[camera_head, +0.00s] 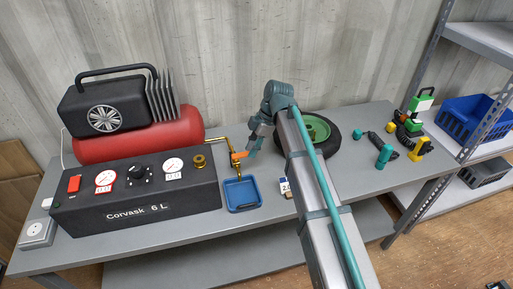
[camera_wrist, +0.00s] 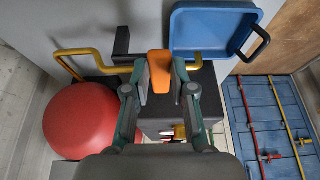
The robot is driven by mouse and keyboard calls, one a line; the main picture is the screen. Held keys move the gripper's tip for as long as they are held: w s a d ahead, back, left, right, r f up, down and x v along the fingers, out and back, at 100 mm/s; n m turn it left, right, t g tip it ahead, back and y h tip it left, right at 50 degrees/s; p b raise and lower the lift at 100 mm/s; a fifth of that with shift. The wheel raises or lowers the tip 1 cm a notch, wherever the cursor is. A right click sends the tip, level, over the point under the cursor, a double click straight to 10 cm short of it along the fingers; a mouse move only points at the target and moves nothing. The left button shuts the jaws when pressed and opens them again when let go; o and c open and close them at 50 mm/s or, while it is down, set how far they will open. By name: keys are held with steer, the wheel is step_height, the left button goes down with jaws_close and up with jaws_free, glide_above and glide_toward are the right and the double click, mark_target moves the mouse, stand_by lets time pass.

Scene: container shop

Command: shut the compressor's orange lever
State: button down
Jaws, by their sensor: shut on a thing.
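The compressor has a red tank (camera_head: 140,140) and a black front panel (camera_head: 100,213) marked Corvask 6 L. A brass pipe (camera_head: 217,140) runs from its right side to the orange lever (camera_head: 238,156). In the wrist view the orange lever (camera_wrist: 160,72) stands between my fingertips, and the brass pipe (camera_wrist: 95,62) bends in from the left. My gripper (camera_head: 249,151) reaches the lever from the right and is shut on it. The fingers partly hide the lever's sides, and its valve body is hard to make out.
A blue tray (camera_head: 258,206) sits on the grey bench (camera_head: 262,228) just below the lever. A black tyre with a green wheel (camera_head: 318,128) lies behind my arm. Small teal, yellow and black parts and a green-handled tool (camera_head: 423,103) stand at the right end.

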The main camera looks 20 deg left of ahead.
steer(key=c, duration=1)
jaws_free()
steer(key=shift+o, duration=0.2)
steer(key=v, duration=1.2)
steer(key=shift+a, duration=0.1)
